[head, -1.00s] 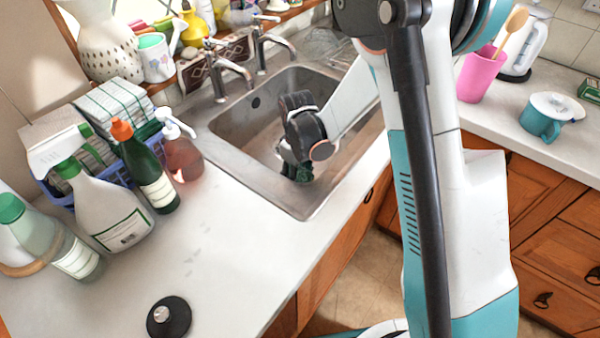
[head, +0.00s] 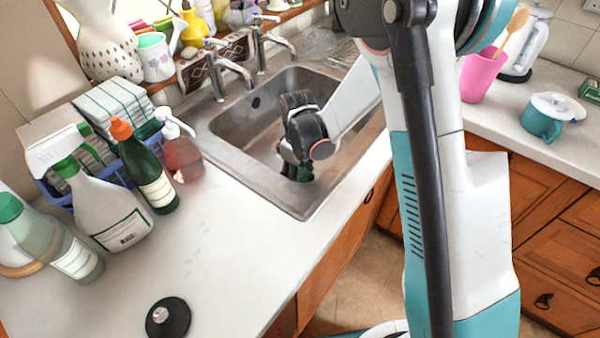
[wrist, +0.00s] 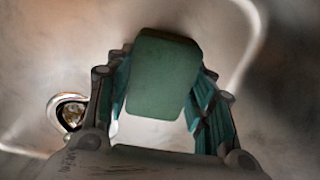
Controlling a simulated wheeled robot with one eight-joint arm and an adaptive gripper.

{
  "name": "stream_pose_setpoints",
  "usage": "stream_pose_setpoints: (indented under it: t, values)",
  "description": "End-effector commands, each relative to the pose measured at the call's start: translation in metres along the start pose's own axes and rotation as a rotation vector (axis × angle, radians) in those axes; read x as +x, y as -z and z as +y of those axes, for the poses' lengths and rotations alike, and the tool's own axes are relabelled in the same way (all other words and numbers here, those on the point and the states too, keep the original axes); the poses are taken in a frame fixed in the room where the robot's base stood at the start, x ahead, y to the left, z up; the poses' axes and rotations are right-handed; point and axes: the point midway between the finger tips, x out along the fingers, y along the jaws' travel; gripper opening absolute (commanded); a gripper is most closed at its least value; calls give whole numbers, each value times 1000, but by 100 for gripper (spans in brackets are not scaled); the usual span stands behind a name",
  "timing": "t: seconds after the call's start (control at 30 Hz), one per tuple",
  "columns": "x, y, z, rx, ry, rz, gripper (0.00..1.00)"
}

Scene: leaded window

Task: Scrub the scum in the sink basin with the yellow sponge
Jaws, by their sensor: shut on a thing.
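The steel sink basin (head: 235,128) is set into the counter in the middle of the head view. My gripper (head: 297,173) reaches down inside it, near the front right of its floor. In the wrist view my gripper (wrist: 163,85) is shut on a block-shaped sponge (wrist: 160,95), held between both fingers. The face of the sponge that shows is dull green; no yellow side is in view. Blurred grey-brown basin metal (wrist: 55,60) surrounds it. I cannot tell whether the sponge touches the floor, and no scum is clearly visible.
Taps (head: 236,72) stand behind the basin. A soap dispenser (head: 182,155), green bottle (head: 145,170) and spray bottle (head: 105,210) stand on the counter to the left. A black plug (head: 168,318) lies at the front. A pink cup (head: 482,75) and teal pot (head: 543,122) stand right.

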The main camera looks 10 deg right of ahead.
Motion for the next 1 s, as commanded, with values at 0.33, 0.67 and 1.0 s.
stream_pose_setpoints:
  t: [0.33, 0.67, 1.0]
  values:
    - [2, 0, -1, 1, 0, 0, 26]
    - [1, 6, 5, 0, -1, 0, 26]
    - [0, 6, 5, 1, 0, 0, 26]
